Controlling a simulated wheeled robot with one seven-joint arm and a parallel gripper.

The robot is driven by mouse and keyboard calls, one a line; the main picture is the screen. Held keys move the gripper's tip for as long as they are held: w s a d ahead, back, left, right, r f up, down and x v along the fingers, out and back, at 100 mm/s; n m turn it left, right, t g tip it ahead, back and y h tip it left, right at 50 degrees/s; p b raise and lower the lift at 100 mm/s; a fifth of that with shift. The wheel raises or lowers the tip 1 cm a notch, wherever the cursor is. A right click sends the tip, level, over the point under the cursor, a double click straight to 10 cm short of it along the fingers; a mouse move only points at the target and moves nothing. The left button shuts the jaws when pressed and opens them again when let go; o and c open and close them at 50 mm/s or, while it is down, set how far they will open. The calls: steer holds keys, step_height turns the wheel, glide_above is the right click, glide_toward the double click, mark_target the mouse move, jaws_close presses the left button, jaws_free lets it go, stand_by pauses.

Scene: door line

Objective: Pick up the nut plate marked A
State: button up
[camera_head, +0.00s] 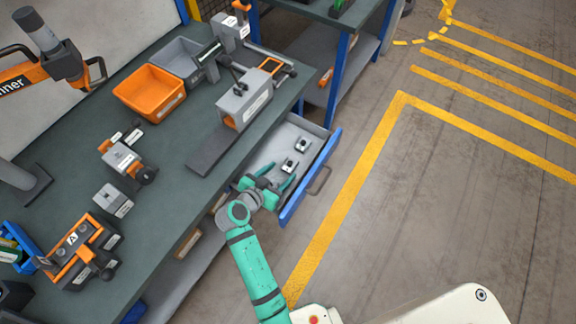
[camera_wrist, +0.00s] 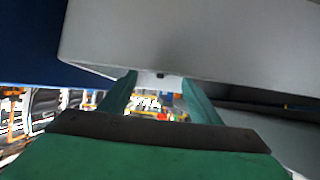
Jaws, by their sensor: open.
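Two small pale nut plates with dark marks lie in the open drawer: one (camera_head: 302,144) further back, the other (camera_head: 288,166) nearer my gripper. Their letters are too small to read, so I cannot tell which is A. The drawer's blue front (camera_head: 311,180) faces right. My gripper (camera_head: 279,178) is open, with green fingers, at the drawer's near left end, short of the nearer plate. Its height over the drawer is unclear.
The workbench (camera_head: 165,180) above the drawer holds an orange bin (camera_head: 150,92), a grey bin (camera_head: 180,56), a grey vise-like fixture (camera_head: 243,100) and an orange fixture marked A (camera_head: 78,245). The drawer handle (camera_head: 320,181) sticks out right. Floor beyond is clear, with yellow lines.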

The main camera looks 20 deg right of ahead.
mark_target(288, 165)
steer(key=shift+x, duration=3.05)
steer(key=shift+a+f, duration=0.1)
steer(key=shift+f, duration=0.05)
steer(key=c, duration=1.4)
